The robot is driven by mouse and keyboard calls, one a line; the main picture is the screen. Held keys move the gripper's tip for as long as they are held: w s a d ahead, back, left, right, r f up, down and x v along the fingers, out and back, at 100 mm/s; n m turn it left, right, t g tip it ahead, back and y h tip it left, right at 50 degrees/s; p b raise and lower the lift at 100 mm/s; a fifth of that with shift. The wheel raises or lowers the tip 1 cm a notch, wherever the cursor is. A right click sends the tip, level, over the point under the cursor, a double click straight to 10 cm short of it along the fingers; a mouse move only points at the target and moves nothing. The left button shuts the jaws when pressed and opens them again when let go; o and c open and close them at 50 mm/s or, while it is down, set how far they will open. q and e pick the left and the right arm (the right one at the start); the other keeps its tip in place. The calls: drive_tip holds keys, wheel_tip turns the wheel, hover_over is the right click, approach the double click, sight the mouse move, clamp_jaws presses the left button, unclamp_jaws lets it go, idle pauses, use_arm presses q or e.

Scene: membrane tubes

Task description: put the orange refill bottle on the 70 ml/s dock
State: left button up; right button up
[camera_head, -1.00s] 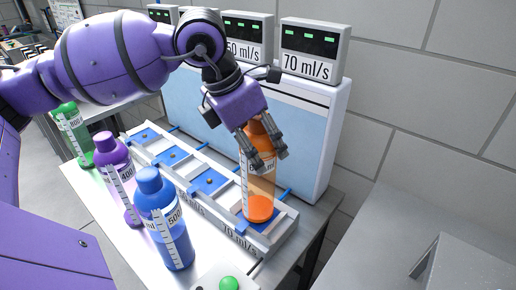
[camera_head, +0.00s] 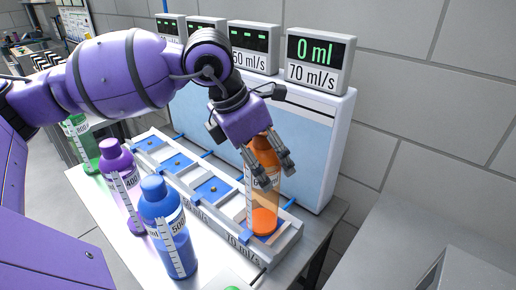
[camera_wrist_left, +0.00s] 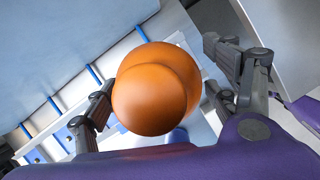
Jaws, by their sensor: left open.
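The orange refill bottle (camera_head: 264,205) stands upright on the 70 ml/s dock (camera_head: 285,240), the nearest, rightmost place of the white dock row. The display (camera_head: 317,58) above the 70 ml/s label is lit and reads 0 ml. My left gripper (camera_head: 270,176) is open, its fingers around the upper part of the bottle. In the left wrist view the orange cap (camera_wrist_left: 155,90) sits between the spread fingers, with a gap at the right finger; contact at the left one is unclear. My right gripper is not in view.
A blue bottle (camera_head: 170,240), a purple bottle (camera_head: 122,190) and a green bottle (camera_head: 80,145) stand in front of the dock row. The other docks, such as one blue pad (camera_head: 212,188), are empty. A pale blue panel (camera_head: 310,150) rises behind.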

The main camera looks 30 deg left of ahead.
sight(254, 142)
use_arm(q)
drive_tip(key=v, duration=0.9)
drive_tip(key=shift+s, duration=0.1)
drive_tip(key=p+v, duration=0.1)
drive_tip(key=v, duration=0.2)
drive_tip(key=shift+r, duration=0.1)
drive_tip(key=shift+a, duration=0.1)
